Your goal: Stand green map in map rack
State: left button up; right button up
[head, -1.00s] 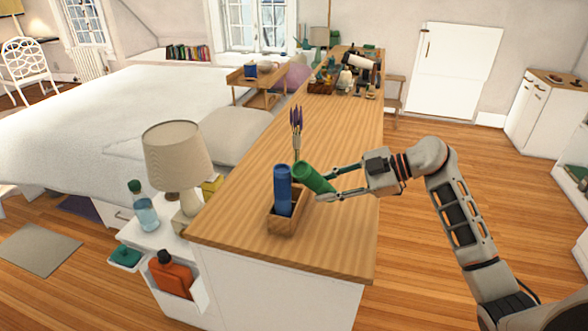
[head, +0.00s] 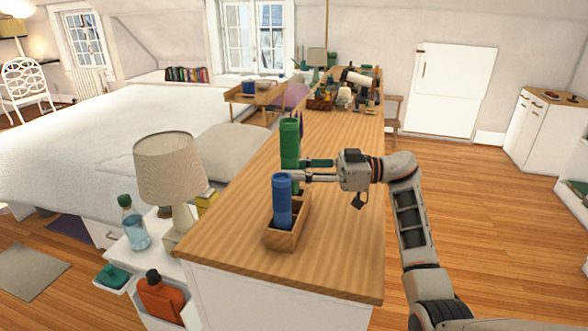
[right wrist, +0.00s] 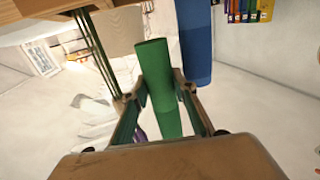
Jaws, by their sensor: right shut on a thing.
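The green map (head: 290,140) is a rolled tube, upright in the head view, just behind the blue map. My right gripper (head: 300,171) is shut on its lower part, and the tube also shows between the fingers in the right wrist view (right wrist: 160,80). The wooden map rack (head: 287,240) sits near the front end of the long wooden counter. The blue map (head: 282,203) stands upright in it and also shows in the right wrist view (right wrist: 196,40). The green map's lower end is hidden, so I cannot tell whether it is inside the rack. My left gripper is not in view.
The counter (head: 340,230) is clear to the right of the rack. A purple flower sprig (head: 299,122) shows partly behind the green map. A lamp (head: 172,165) and a bottle (head: 133,222) stand left of the counter. Several objects crowd its far end.

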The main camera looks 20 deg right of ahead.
aim_at(294, 190)
notch_tip(294, 190, down, 2)
jog(key=shift+f+b, duration=0.15)
jog(key=shift+b, duration=0.5)
jog(key=shift+f+b, duration=0.45)
jog(key=shift+f, duration=0.05)
jog(key=shift+f+b, duration=0.4)
jog(key=shift+f, duration=0.8)
jog(key=o, duration=1.1)
jog(key=shift+o, duration=0.2)
